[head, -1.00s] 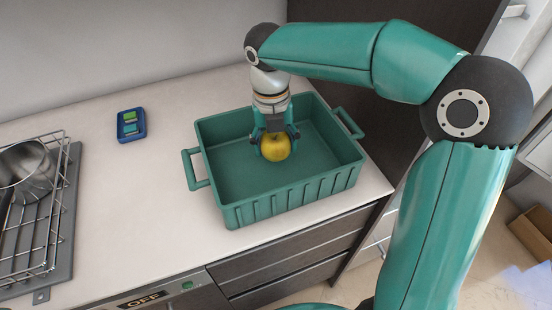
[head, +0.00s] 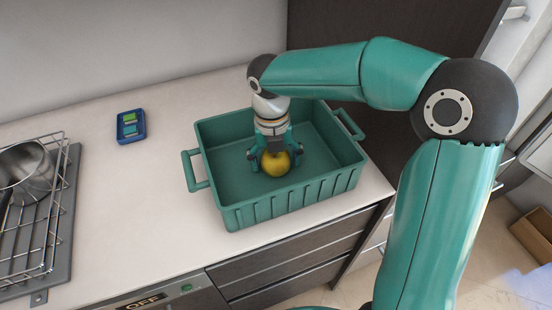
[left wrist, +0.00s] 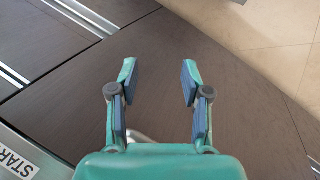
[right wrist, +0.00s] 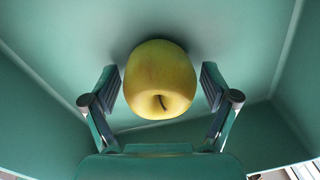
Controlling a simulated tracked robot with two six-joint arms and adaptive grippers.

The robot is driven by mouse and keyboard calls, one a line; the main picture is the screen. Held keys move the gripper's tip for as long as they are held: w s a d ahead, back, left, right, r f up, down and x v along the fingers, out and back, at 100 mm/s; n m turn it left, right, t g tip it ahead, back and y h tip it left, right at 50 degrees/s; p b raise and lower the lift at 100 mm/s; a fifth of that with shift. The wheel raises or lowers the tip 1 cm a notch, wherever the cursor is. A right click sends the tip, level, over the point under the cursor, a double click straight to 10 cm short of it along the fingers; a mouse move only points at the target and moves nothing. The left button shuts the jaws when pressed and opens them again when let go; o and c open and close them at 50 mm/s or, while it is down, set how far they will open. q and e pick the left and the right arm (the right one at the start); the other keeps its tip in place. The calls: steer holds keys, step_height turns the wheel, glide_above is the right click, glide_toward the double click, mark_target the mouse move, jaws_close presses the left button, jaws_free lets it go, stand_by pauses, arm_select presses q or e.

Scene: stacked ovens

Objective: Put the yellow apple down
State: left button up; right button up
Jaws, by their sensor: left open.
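The yellow apple (head: 276,164) rests on the floor of the green crate (head: 291,198). In the right wrist view the apple (right wrist: 160,80) sits between the fingers, with a gap on each side. My right gripper (head: 274,157) is open around the apple, inside the crate, pointing down. My left gripper (left wrist: 159,78) shows only in the left wrist view. It is open and empty, in front of dark cabinet fronts.
The crate stands on a pale counter (head: 130,210) near its front edge. A blue device (head: 131,125) lies to the left of it. Farther left are a wire rack (head: 40,220) and a metal pot (head: 25,170). The counter between crate and rack is clear.

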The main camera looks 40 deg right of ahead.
stand_by(0.3)
steer(key=r, duration=0.4)
steer(key=r+p, duration=0.1)
steer(key=r, duration=0.7)
steer(key=shift+w+a+r+p, duration=0.1)
steer(key=shift+w+a+p, duration=0.05)
steer(key=shift+a+p, duration=0.15)
